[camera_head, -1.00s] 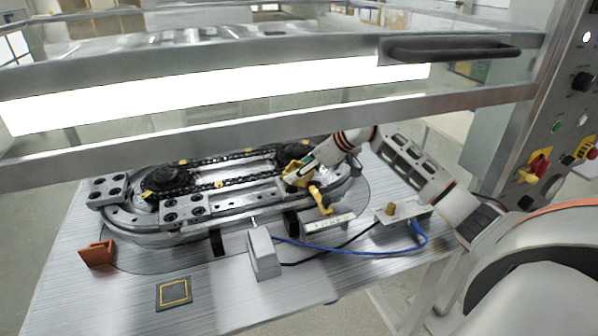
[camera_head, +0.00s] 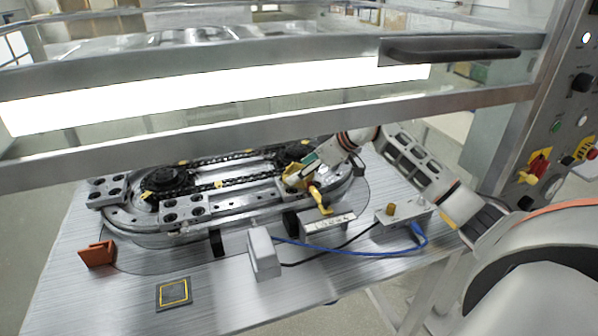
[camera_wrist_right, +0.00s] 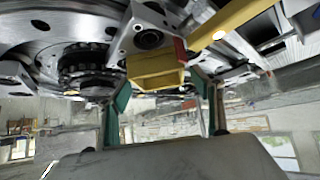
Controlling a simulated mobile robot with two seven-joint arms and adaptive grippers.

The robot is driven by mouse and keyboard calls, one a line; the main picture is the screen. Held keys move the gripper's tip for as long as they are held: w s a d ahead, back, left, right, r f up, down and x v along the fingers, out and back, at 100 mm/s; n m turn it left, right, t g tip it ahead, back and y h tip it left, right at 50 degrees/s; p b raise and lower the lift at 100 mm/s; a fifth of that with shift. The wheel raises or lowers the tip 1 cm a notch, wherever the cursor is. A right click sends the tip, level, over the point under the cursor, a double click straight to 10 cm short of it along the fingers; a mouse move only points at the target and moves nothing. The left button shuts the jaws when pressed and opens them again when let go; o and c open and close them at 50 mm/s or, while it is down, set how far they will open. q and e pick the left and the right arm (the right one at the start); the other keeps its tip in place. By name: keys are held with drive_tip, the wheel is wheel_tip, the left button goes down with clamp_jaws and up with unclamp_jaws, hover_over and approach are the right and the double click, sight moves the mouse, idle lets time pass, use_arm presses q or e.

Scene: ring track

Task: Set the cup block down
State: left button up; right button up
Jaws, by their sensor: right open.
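Grey metal blocks with dark round holes (camera_head: 185,209) ride on the oval ring track (camera_head: 150,238) in the head view; I cannot tell which is the cup block. My right gripper (camera_head: 298,176) is over the right end of the track, close to a yellow part there. In the right wrist view its two teal fingers (camera_wrist_right: 160,100) stand apart, open. A yellow block (camera_wrist_right: 155,70) shows just beyond and between the fingertips, against a metal block with a round hole (camera_wrist_right: 148,40). Whether the fingers touch it is unclear. My left gripper is out of view.
A yellow hooked arm (camera_head: 320,200) stands beside the track. An orange holder (camera_head: 97,253), a dark square pad with a yellow outline (camera_head: 174,293), a pale upright block (camera_head: 264,253) and cables lie in front. A metal frame with a handle (camera_head: 450,49) spans above.

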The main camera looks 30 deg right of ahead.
drive_tip(key=v, duration=1.1)
